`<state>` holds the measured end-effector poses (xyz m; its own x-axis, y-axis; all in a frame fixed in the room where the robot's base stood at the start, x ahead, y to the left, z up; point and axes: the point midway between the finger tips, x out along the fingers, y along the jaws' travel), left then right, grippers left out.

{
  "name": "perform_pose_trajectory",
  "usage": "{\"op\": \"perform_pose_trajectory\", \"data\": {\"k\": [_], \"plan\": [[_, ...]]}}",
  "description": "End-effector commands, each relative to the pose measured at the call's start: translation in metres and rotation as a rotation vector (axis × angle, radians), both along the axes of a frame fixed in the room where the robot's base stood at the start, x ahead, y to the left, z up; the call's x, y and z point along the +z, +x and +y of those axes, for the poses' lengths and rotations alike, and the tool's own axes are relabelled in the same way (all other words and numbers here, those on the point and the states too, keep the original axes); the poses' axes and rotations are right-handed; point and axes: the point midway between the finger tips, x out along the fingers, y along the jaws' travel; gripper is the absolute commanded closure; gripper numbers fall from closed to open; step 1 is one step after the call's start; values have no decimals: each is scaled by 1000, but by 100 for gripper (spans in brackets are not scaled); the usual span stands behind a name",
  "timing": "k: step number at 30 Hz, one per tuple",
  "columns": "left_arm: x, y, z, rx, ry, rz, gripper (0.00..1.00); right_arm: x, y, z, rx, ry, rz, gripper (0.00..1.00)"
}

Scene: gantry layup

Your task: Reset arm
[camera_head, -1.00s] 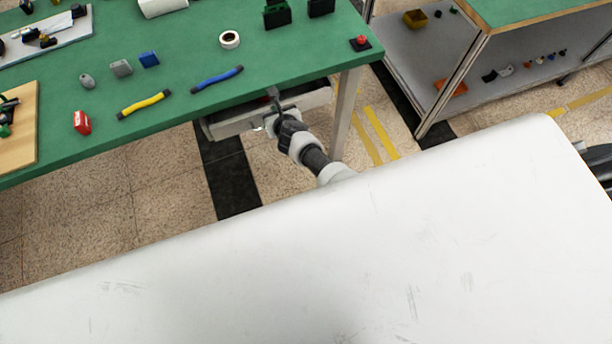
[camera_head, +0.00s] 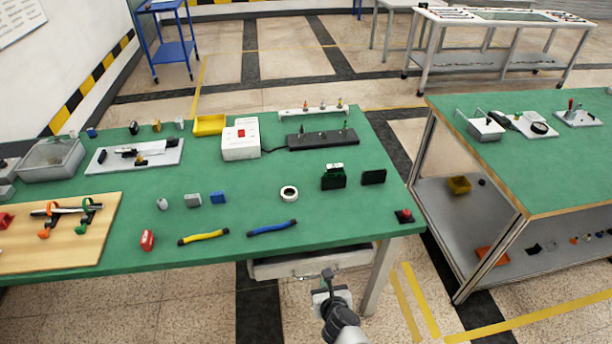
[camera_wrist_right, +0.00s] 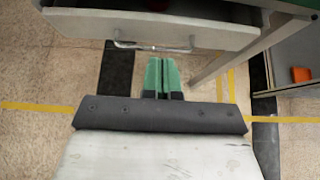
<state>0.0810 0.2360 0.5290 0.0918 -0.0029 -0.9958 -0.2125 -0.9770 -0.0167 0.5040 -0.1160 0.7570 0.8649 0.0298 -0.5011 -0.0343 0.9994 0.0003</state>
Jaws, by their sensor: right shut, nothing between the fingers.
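My right gripper (camera_head: 328,274) is in front of the drawer (camera_head: 290,268) under the green table. In the right wrist view its green fingers (camera_wrist_right: 162,70) are together with nothing between them. They point at the drawer front (camera_wrist_right: 150,30), with the tips just below the metal handle (camera_wrist_right: 150,46). I cannot tell whether they touch it. The drawer stands a little open, and part of its inside shows in the wrist view. My left gripper is in neither view.
The green table (camera_head: 330,215) holds a yellow tool (camera_head: 203,237), a blue tool (camera_head: 272,228), a tape roll (camera_head: 289,193), a white box (camera_head: 241,139) and a red button (camera_head: 404,216). A second bench (camera_head: 540,180) stands at the right. Floor is clear between them.

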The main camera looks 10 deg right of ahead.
Motion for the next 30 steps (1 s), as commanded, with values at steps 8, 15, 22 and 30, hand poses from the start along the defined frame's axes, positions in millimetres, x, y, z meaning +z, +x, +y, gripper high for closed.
{"op": "perform_pose_trajectory", "data": {"k": [8, 15, 22, 30], "plan": [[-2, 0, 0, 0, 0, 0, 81, -23, -19, -4, 125, -187, 20, 100], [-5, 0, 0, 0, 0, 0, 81, -103, -106, -18, 702, -846, 87, 100], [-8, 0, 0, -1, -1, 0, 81, -179, -225, -41, 1455, -1394, 104, 100], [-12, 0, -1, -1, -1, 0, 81, -231, -369, -93, 2387, -1728, -49, 100]]}}
